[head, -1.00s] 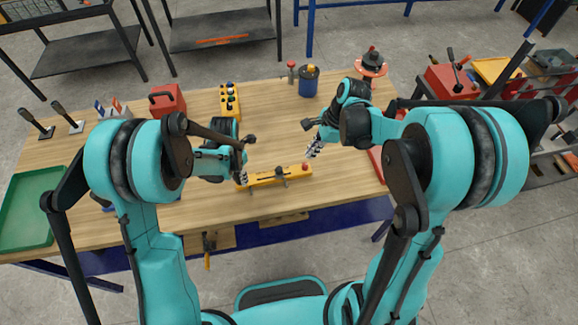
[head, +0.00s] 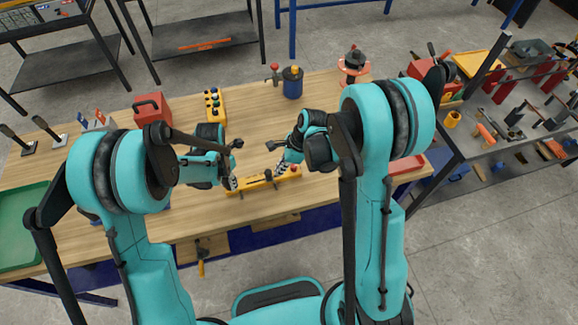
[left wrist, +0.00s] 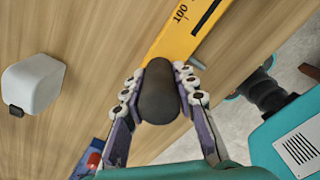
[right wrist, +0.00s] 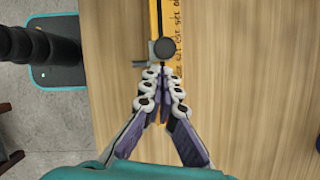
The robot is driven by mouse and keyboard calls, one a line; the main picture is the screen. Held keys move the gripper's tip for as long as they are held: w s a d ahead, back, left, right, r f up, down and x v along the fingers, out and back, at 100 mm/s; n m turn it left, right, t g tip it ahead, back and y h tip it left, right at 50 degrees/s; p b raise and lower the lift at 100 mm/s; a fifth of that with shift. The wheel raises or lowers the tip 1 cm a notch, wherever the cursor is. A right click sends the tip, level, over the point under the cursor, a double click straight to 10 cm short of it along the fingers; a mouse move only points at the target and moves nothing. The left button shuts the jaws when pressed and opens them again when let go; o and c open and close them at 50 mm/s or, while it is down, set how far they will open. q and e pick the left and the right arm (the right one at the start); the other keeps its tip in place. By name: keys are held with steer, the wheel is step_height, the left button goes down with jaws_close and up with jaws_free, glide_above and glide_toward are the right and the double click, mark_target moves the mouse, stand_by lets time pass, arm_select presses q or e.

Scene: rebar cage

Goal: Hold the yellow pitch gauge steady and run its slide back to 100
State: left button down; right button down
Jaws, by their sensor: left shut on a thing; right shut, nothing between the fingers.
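The yellow pitch gauge (head: 250,182) lies on the workbench, with a dark slot and a slide (head: 268,175) on its right half. My left gripper (head: 232,184) is shut on a dark rounded grip (left wrist: 158,92) at the gauge's left end, beside the 100 mark (left wrist: 180,13). In the right wrist view the slide's dark round knob (right wrist: 164,48) sits near the high end of the scale. My right gripper (right wrist: 161,80) is shut and empty, its fingertips just short of the knob and over the gauge. I cannot tell whether they touch the slide.
A green tray (head: 22,222) lies at the left. A tool cart (head: 490,130) stands to the right.

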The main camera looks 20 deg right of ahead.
steer(key=shift+a, duration=0.25)
arm_select(q)
steer(key=shift+d, duration=0.1)
arm_select(e)
glide_above(257, 184)
stand_by(0.4)
steer(key=d, duration=0.4)
steer(key=shift+s+d+r, duration=0.2)
steer(key=shift+s+d, duration=0.1)
steer(key=shift+s, duration=0.1)
steer(key=v, duration=0.9)
steer(key=shift+r, duration=0.3)
arm_select(q)
steer(key=c, duration=1.1)
jaws_free()
